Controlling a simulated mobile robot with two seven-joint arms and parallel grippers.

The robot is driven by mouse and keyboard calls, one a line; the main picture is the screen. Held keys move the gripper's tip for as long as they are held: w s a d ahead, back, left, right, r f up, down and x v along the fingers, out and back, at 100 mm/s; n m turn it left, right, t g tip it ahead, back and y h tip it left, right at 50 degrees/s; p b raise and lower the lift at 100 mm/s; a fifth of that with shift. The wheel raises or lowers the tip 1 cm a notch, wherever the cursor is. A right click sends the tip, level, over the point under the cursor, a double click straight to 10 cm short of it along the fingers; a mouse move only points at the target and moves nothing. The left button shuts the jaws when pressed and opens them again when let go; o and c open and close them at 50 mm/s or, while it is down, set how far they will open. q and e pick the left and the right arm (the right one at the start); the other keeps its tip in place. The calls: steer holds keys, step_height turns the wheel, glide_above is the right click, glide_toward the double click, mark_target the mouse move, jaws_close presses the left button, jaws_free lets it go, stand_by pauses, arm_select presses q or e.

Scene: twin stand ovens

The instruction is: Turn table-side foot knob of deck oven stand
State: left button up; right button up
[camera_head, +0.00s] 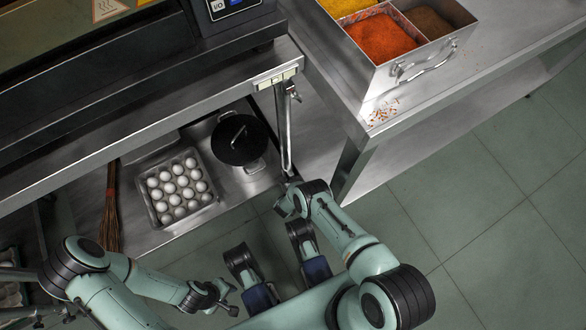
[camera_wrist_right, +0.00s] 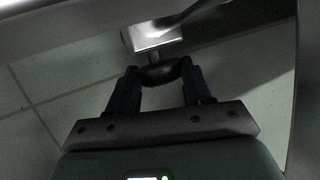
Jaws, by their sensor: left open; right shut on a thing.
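The deck oven stand (camera_head: 210,103) is at the left in the head view, and its leg (camera_head: 284,130) runs down beside the steel table. In the right wrist view, the dark round foot knob (camera_wrist_right: 160,74) sits under the bright metal foot end of the leg (camera_wrist_right: 153,38). My right gripper (camera_wrist_right: 160,84) has its two dark fingers on either side of the knob and is shut on it. In the head view, the right gripper (camera_head: 284,205) is at the leg's bottom, and the knob is hidden there. My left gripper (camera_head: 229,298) is open and empty, low over the floor.
A broom (camera_head: 112,207) leans nearby. The steel table (camera_head: 480,85) at the right bears a spice container (camera_head: 385,37). The tiled floor (camera_head: 490,220) at the right is clear.

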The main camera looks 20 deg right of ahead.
arm_select(q)
steer(key=shift+s+f, duration=0.1)
steer(key=shift+s, duration=0.15)
arm_select(e)
steer(key=shift+h, duration=0.8)
steer(key=o, duration=1)
arm_select(q)
steer(key=shift+w, duration=0.1)
steer(key=w+d+r+m+t+p, duration=0.1)
steer(key=w+d+r+t+p, duration=0.1)
steer(key=w+r+t+p, duration=0.2)
steer(key=shift+w+d+r+p, duration=0.2)
steer(key=shift+w+r+p, duration=1.4)
steer(key=shift+w+r, duration=1.65)
arm_select(e)
steer(key=shift+v, duration=6.7)
arm_select(q)
steer(key=shift+w+f, duration=0.2)
arm_select(e)
steer(key=shift+s+d, duration=0.15)
